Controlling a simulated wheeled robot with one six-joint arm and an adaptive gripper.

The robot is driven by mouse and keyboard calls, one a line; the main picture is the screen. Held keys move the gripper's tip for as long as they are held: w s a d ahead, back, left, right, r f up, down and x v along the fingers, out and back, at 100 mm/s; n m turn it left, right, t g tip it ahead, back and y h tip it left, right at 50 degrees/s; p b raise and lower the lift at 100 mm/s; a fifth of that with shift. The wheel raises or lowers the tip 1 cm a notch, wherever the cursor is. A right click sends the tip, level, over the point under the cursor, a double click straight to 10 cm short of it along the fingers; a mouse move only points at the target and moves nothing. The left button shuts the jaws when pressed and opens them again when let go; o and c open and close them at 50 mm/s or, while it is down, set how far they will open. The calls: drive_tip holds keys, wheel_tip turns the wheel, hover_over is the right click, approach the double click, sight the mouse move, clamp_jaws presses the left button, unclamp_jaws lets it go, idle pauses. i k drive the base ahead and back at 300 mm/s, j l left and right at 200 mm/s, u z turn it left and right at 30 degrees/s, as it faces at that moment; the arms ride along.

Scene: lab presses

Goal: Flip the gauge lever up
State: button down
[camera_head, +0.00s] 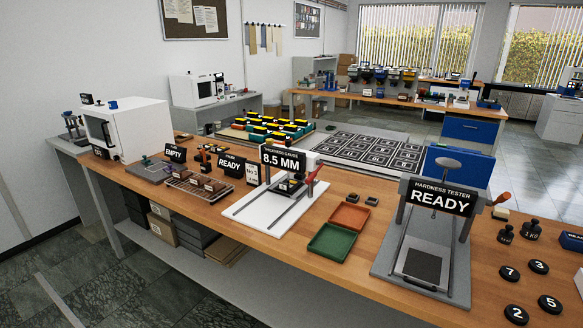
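The thickness gauge stands on a white base plate (243,209) in the middle of the wooden bench. Its black sign (283,158) reads 8.5 MM and hides part of the mechanism behind it. A red lever (313,174) sticks out at the right of the gauge and slants up and to the right; its lower end is partly hidden. A small dark block (287,186) shows under the sign. My gripper is not in view.
A red tray (349,217) and green tray (332,241) lie between the two. Black weights (505,234) and numbered discs (516,314) stand at far right.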

sight(313, 174)
drive_tip(key=i+j, duration=0.1)
drive_tip(key=i, duration=0.75)
